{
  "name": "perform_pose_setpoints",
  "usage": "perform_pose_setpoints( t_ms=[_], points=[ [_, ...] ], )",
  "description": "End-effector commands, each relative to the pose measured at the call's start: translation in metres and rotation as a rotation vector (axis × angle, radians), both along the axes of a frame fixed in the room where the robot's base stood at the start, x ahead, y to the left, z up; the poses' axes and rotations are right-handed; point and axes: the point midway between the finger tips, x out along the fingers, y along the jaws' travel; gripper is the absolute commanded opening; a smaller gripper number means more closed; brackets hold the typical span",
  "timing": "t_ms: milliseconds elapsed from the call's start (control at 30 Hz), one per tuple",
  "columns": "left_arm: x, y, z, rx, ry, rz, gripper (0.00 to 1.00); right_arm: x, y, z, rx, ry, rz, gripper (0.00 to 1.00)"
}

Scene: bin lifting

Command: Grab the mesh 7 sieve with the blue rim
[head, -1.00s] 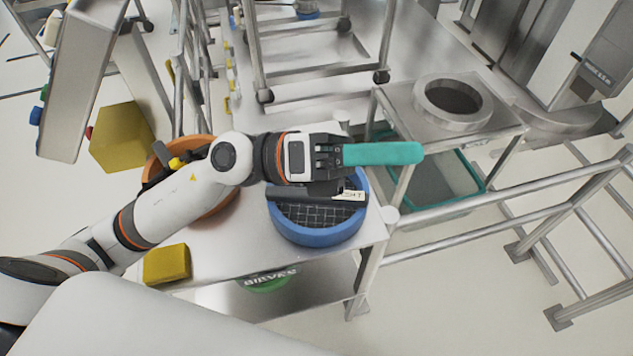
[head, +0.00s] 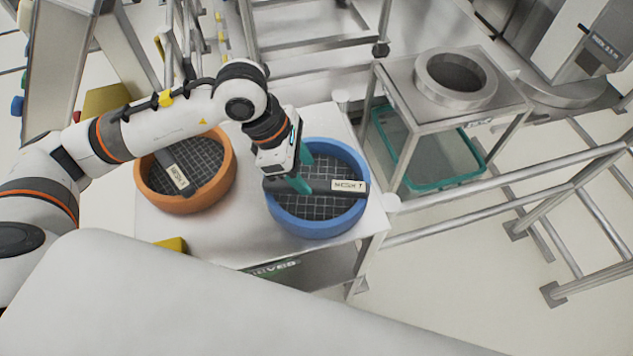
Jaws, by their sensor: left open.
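The blue-rimmed sieve (head: 318,228) stands on the right part of a metal table (head: 215,240). A dark bar crosses its mesh and carries a label (head: 349,186) that appears to read "MESH 7". My left gripper (head: 303,172) points down over the left part of this sieve, its teal fingers open and their tips near the dark bar. Whether the fingertips touch the bar cannot be told. The fingers hide a little of the bar and mesh. My right gripper is not in view.
An orange-rimmed sieve (head: 190,203) with its own labelled bar stands to the left on the same table, partly behind my left arm. A yellow block (head: 172,244) lies at the table's front left. To the right are a teal bin (head: 443,186), a metal stand with a ring (head: 456,80) and railings.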

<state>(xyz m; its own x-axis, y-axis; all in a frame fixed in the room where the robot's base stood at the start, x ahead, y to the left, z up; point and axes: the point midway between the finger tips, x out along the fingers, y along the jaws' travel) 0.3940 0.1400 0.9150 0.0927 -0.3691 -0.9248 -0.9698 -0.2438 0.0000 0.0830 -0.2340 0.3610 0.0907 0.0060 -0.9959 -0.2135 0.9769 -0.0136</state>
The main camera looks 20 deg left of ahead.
Motion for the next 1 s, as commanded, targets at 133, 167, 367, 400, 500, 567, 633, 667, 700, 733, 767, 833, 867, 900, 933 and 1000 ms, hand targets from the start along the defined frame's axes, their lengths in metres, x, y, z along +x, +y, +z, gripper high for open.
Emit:
perform_pose_setpoints(
  t_ms=[133,167,367,400,500,567,633,667,700,733,767,833,867,900,933,1000],
  points=[
    [0.001,-0.004,-0.008,-0.001,0.0,-0.001,0.51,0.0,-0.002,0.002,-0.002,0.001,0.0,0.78],
    [0.001,-0.005,-0.01,-0.001,0.0,-0.001,0.51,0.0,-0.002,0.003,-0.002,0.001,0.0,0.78],
    [0.007,-0.016,-0.036,-0.001,0.006,-0.001,0.51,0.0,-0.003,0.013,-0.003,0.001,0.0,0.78],
    [0.008,-0.018,-0.042,-0.002,0.003,-0.002,0.51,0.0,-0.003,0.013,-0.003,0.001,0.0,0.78],
    [0.009,-0.021,-0.051,-0.003,0.002,-0.002,0.51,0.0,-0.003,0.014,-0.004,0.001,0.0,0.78],
    [0.009,-0.022,-0.054,-0.001,0.001,-0.002,0.51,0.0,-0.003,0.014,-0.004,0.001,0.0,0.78],
    [0.009,-0.022,-0.055,-0.001,0.0,-0.001,0.51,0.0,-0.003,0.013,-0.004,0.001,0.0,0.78],
    [0.009,-0.022,-0.055,-0.001,0.0,-0.001,0.51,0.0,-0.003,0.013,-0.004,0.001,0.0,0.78],
    [0.009,-0.022,-0.055,-0.001,0.0,-0.001,0.51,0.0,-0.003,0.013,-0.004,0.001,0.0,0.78],
    [0.009,-0.022,-0.055,-0.001,0.0,-0.001,0.51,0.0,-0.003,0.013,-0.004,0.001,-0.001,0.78],
    [0.009,-0.022,-0.055,-0.001,0.0,-0.001,0.51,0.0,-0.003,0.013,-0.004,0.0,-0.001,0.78],
    [0.009,-0.022,-0.055,-0.001,0.0,-0.001,0.51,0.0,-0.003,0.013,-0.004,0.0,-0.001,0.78],
    [0.009,-0.022,-0.055,-0.001,0.0,-0.001,0.51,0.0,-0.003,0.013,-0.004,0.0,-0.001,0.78],
    [0.009,-0.022,-0.055,-0.002,0.0,-0.001,0.51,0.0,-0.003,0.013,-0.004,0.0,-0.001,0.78],
    [0.009,-0.022,-0.055,-0.002,0.0,-0.001,0.51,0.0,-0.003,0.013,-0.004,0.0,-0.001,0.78],
    [0.009,-0.022,-0.056,-0.002,0.0,-0.001,0.51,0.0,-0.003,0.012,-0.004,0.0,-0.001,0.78]
  ],
)
